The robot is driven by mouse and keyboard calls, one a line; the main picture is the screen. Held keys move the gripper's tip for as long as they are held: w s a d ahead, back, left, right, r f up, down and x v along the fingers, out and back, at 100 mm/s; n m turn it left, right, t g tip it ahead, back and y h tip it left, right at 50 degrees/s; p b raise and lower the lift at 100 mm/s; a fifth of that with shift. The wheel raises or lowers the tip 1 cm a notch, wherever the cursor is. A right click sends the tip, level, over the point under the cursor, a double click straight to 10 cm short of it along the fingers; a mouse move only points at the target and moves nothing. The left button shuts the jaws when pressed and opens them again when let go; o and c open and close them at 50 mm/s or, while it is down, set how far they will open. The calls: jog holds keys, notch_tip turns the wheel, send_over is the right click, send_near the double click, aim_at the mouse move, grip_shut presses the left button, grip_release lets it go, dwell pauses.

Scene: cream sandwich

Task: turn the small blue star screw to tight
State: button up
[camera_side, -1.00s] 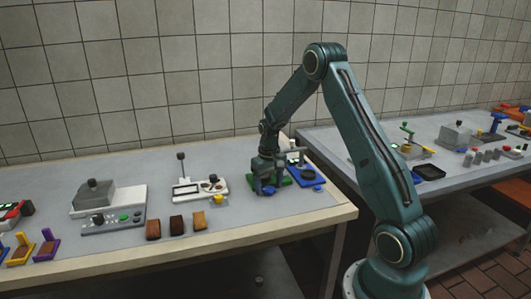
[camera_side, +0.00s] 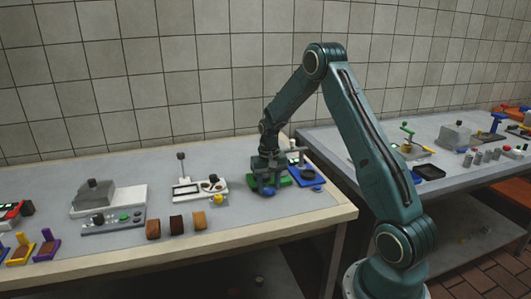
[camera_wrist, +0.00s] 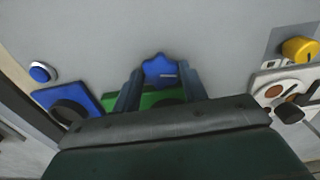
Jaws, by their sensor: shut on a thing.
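The small blue star screw (camera_wrist: 160,70) shows in the wrist view between the two fingers of my gripper (camera_wrist: 160,82), with a pale mark on its face. My gripper is shut on it, one finger on each side. The green base (camera_wrist: 120,103) lies behind the screw, partly hidden by the fingers and the wrist. In the side view my gripper (camera_side: 268,184) points down at the green base (camera_side: 284,182), and the blue screw (camera_side: 267,191) shows as a small patch at the fingertips.
A blue base (camera_side: 302,177) with a dark round part stands close on the right, with a blue button (camera_side: 317,188) in front. A white device (camera_side: 200,189) with a yellow knob (camera_side: 218,199) stands to the left.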

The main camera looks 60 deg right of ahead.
aim_at(268, 189)
jog(key=m, duration=0.4)
jog(key=shift+m, duration=0.3)
dwell(0.4)
jog(key=o, duration=1)
jog(key=shift+c, duration=0.2)
jog(key=shift+r, duration=0.1)
notch_tip(268, 189, up, 14)
